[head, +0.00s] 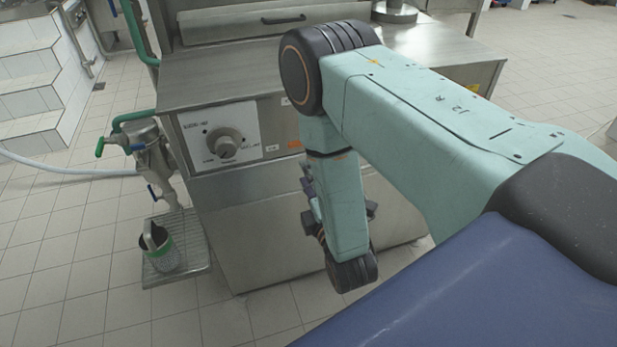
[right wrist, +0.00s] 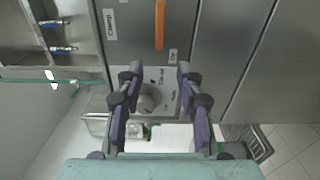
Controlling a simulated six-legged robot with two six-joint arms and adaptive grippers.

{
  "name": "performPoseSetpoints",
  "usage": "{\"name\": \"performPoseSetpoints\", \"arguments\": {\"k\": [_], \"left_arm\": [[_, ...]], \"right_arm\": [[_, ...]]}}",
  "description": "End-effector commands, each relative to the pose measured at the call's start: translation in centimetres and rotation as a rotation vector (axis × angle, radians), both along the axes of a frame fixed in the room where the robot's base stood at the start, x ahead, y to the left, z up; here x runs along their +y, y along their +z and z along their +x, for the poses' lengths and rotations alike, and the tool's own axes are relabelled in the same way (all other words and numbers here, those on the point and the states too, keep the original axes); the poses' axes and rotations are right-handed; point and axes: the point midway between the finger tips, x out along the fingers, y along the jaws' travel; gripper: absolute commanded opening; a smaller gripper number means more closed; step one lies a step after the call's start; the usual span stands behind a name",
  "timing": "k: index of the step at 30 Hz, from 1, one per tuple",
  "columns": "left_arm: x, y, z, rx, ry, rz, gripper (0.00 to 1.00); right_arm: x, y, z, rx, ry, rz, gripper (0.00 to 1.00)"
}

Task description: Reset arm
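My right arm reaches in from the right in the head view and bends down in front of the steel machine (head: 265,215). My right gripper (head: 311,205) is mostly hidden behind its own arm link there. In the right wrist view my right gripper (right wrist: 157,75) shows two fingers spread apart with nothing held between them. The round knob (right wrist: 149,99) shows beyond the fingers, apart from them. A cup with a green band (head: 163,250) stands on a slatted drip tray (head: 190,264) below the tap (head: 153,150). My left gripper is out of view.
The control knob (head: 223,143) sits on the machine's front panel. Green pipes (head: 137,35) and a white hose (head: 65,168) run at the left, near white tiled steps (head: 35,80). The tiled floor (head: 75,270) at the front left is clear.

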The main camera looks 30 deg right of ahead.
Motion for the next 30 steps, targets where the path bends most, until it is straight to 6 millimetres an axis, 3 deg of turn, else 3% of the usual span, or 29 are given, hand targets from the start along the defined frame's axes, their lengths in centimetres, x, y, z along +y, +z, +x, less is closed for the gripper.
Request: {"name": "performPoseSetpoints", "arguments": {"k": [11, 14, 17, 23, 26, 30], "left_arm": [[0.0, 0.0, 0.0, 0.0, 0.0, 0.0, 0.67], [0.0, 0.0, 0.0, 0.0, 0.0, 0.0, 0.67], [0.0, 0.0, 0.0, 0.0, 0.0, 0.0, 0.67], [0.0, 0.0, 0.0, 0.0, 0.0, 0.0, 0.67], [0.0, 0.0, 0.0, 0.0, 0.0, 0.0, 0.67], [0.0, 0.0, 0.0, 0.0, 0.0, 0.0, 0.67]], "right_arm": [[0.0, -0.1, 0.0, -0.004, 0.0, 0.032, 0.37], [0.0, -1.4, 0.0, 0.028, -0.006, 0.159, 0.37], [0.2, -4.5, -1.0, 0.129, -0.032, 0.379, 0.37], [1.5, -11.4, -6.4, 0.41, -0.208, 0.842, 0.37], [2.5, -14.2, -10.6, 0.555, -0.363, 1.046, 0.37], [3.9, -16.7, -18.1, 0.749, -0.655, 1.267, 0.37]]}}
